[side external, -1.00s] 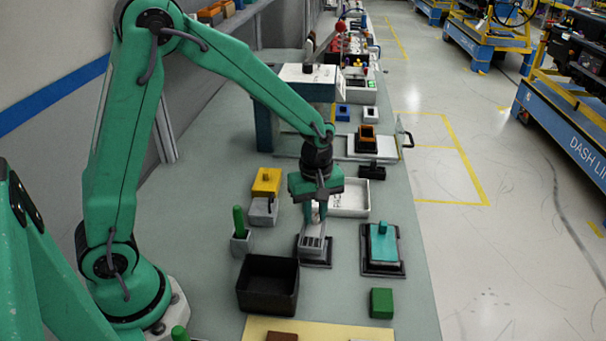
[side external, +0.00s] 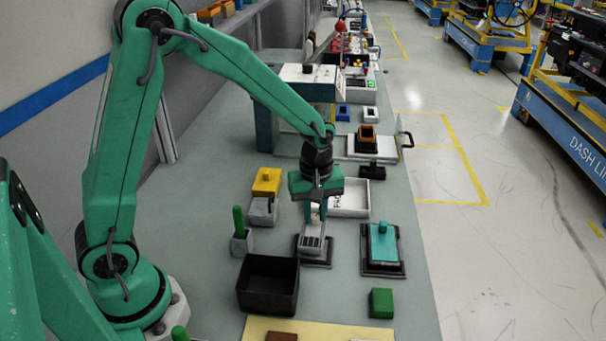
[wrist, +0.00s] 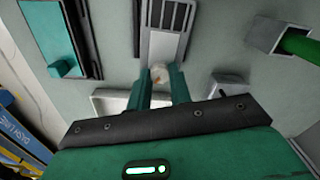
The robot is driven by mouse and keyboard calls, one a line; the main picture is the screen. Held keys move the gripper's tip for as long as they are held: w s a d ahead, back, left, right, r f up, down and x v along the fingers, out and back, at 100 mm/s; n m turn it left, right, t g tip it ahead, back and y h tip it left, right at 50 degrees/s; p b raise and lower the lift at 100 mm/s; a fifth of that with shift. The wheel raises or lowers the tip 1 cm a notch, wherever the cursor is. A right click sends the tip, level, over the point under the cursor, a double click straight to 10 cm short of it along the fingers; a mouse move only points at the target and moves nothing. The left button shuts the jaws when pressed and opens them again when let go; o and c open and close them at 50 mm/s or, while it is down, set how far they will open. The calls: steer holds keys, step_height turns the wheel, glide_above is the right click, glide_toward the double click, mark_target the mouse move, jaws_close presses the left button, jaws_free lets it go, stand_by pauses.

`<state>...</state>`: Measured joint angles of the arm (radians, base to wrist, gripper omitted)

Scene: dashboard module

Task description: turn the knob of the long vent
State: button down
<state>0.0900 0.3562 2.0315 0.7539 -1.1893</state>
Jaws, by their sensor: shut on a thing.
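The long vent (side external: 313,246) is a grey slatted panel on a dark base on the bench, below my gripper. It also shows at the top middle of the wrist view (wrist: 165,28). Its knob (wrist: 160,74) is a small pale piece at the vent's near end in the wrist view. My gripper (side external: 318,218) points down over the vent. In the wrist view its two green fingers (wrist: 159,84) are shut on the knob, one on each side. The fingers hide part of the knob, so its exact angle cannot be told. In the side view the knob is hard to make out.
A teal panel (side external: 383,243) on a black base stands to the right. A black open bin (side external: 267,299) is in front to the left, and a grey block with a green peg (side external: 239,222) is left. A white tray (side external: 350,211) lies just behind. A green block (side external: 381,303) sits front right.

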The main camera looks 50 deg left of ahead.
mark_target(315, 216)
steer(key=shift+m, duration=2.8)
stand_by(3.0)
steer(key=c, duration=1.3)
jaws_free()
steer(key=shift+o, duration=0.2)
steer(key=shift+r, duration=0.1)
steer(key=shift+r, duration=3.8)
